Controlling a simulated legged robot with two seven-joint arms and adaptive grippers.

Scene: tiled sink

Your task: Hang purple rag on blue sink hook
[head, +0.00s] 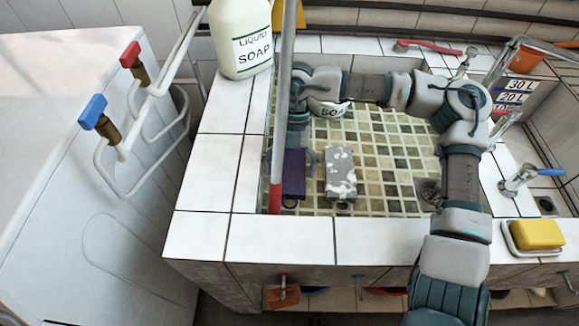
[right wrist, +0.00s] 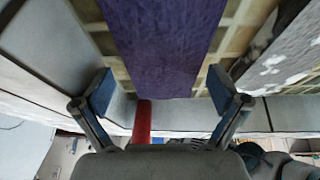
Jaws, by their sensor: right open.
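The purple rag (head: 294,174) is a dark flat strip inside the tiled sink basin, near its left front side. It shows in the right wrist view (right wrist: 163,40), stretching away beyond and between the fingertips. My right gripper (head: 291,157) reaches down over the rag; its fingers (right wrist: 162,88) are apart, with no visible grip on the rag. Whether they touch it is unclear. A small blue hook (head: 358,281) is on the sink's front face, below the white tiled edge. My left gripper is not in view.
A pole with a red end (head: 275,198) stands close left of my gripper. A brown item (head: 283,295) hangs at a front hook. A soap jug (head: 241,38) and yellow sponge (head: 537,233) sit on the rim.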

